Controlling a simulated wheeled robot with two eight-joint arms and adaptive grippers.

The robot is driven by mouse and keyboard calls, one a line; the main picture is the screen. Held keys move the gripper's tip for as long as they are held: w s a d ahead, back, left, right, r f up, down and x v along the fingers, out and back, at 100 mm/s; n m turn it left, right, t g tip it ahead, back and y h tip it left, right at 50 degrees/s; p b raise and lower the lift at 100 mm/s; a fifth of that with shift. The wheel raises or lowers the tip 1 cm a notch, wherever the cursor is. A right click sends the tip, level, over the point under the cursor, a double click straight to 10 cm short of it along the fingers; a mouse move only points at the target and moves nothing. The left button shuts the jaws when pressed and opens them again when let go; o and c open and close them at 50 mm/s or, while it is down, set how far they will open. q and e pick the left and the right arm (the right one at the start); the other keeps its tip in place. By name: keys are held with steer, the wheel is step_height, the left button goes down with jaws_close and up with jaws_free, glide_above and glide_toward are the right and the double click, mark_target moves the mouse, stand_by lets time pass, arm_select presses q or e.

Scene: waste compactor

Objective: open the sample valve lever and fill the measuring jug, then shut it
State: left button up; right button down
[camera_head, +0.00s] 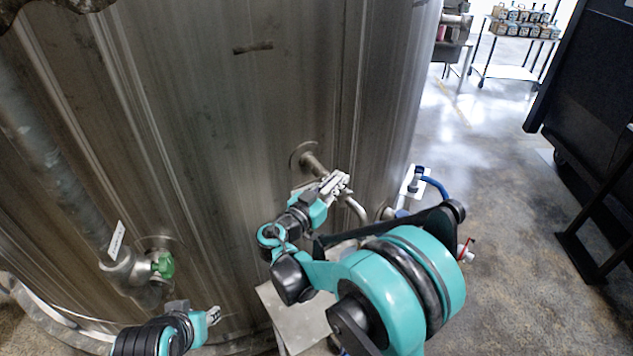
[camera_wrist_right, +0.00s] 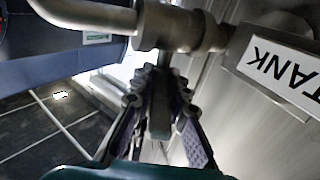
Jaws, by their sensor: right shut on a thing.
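The sample valve (camera_wrist_right: 180,28) is a metal body with a curved spout (camera_wrist_right: 90,12) in the right wrist view. In the head view its pipe (camera_head: 312,162) comes out of the tank wall and the spout (camera_head: 356,208) bends down. My right gripper (camera_head: 337,184) is at the valve. Its fingers (camera_wrist_right: 161,112) are shut on the grey valve lever (camera_wrist_right: 160,95), which lies between them. My left gripper (camera_head: 213,315) is low at the left, apart from the valve; its finger opening is unclear. I cannot make out the measuring jug in either view.
The steel tank (camera_head: 220,130) fills the left. A green-handled valve (camera_head: 163,264) sits at lower left. A metal stand (camera_head: 290,318) is below the valve, partly behind my right arm. A blue hose (camera_head: 436,186) and red-handled valve (camera_head: 466,247) are at its right.

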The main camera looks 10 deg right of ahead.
steer(key=c, duration=1.5)
jaws_free()
steer(key=v, duration=1.2)
steer(key=shift+s, duration=0.1)
